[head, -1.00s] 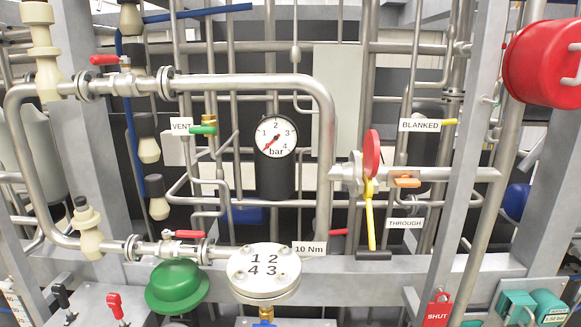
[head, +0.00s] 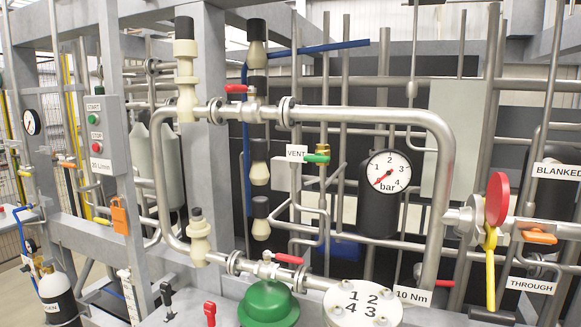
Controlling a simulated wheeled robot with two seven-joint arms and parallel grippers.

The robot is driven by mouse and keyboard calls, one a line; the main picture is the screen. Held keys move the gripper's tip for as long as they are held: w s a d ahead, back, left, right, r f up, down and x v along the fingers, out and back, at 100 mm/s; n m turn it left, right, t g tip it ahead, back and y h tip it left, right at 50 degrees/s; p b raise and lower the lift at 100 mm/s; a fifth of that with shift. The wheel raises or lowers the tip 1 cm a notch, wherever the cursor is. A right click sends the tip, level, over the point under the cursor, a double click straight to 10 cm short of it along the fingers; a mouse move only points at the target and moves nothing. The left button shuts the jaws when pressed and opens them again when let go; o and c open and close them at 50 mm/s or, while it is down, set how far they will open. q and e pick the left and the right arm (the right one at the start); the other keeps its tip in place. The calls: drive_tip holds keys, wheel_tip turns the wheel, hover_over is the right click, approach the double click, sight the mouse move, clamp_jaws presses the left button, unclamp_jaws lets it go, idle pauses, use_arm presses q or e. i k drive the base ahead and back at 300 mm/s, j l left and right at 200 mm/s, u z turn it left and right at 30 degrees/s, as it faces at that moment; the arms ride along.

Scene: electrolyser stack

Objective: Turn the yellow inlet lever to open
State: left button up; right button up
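A yellow lever (head: 490,268) hangs down below a red disc (head: 497,199) on the pipe at the right. It stands close to upright, its lower end near a grey pipe end. No label on it is readable, so I cannot tell whether it is the inlet lever. Neither of my grippers is in view.
A pressure gauge (head: 386,172), a green vent handle (head: 317,158), a red upper lever (head: 236,89) and a red lower lever (head: 289,259) sit among the pipes. A START/STOP box (head: 97,137) is on the left post. A round numbered flange (head: 362,304) is at the bottom.

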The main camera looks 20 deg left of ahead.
sight(96, 219)
drive_tip(key=u, duration=1.85)
drive_tip(key=i+j+u, duration=0.15)
drive_tip(key=u, duration=0.25)
drive_tip(key=i+u, duration=0.4)
drive_tip(key=i, duration=4.35)
drive_tip(key=i+z, duration=0.15)
drive_tip(key=z, duration=0.3)
drive_tip(key=i+z, duration=0.15)
drive_tip(key=z, duration=0.25)
drive_tip(key=i+j+z, duration=0.15)
drive_tip(key=z, duration=0.3)
drive_tip(key=i+j+z, duration=0.1)
drive_tip(key=z, duration=2.75)
